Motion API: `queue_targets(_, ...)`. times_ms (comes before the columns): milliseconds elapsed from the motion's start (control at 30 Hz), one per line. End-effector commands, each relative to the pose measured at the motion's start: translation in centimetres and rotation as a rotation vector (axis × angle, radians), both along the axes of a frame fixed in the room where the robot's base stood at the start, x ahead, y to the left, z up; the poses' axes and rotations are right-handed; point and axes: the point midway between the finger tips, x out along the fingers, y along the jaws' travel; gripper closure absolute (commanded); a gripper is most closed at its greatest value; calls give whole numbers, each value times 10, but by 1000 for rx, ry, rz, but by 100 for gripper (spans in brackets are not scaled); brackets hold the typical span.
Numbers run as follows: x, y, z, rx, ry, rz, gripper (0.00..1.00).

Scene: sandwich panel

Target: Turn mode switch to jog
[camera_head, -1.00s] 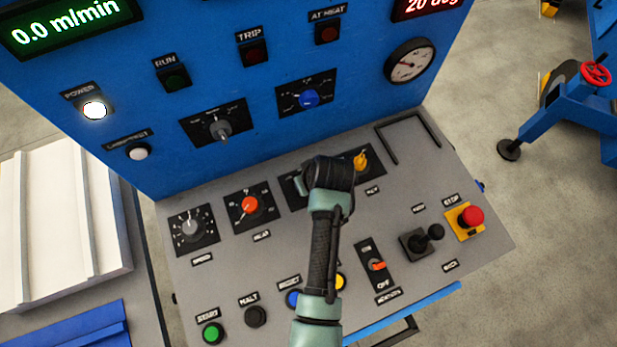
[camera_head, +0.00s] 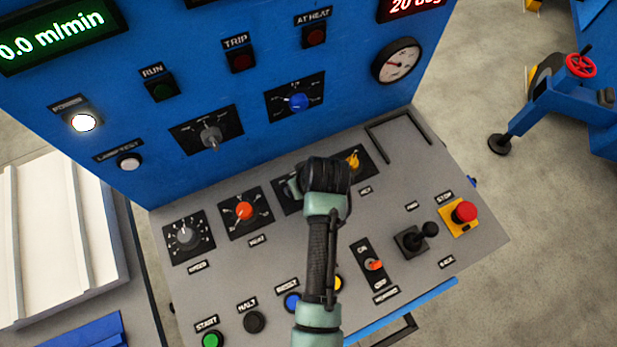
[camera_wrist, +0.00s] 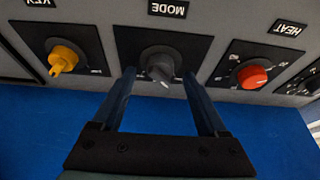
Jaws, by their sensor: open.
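The mode switch (camera_wrist: 160,66) is a dark grey knob on a black plate under a MODE label (camera_wrist: 168,8) in the wrist view. Its pale pointer mark faces down and slightly right in that view. My gripper (camera_wrist: 160,76) is open, with one finger on each side of the knob; I cannot tell whether either finger touches it. In the head view my arm hides the mode switch, and only a corner of its black plate (camera_head: 287,201) shows.
The yellow key switch (camera_wrist: 63,58) and the red heat knob (camera_wrist: 252,76) flank the mode switch. In the head view, a black joystick (camera_head: 412,239) and a red stop button (camera_head: 464,212) stand at right. The upright blue panel (camera_head: 240,160) rises behind the console.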

Motion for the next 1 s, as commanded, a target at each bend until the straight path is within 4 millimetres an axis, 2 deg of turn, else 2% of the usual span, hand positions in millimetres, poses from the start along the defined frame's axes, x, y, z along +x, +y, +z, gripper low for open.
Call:
queue_targets(300, -22, -10, 61, 0, -4, -1, 24)
queue_targets(500, -34, -15, 91, 0, -3, 0, 24)
queue_targets(700, -39, -17, 102, 0, -1, 0, 24)
queue_targets(1000, -39, -17, 103, 0, 0, 1, 24)
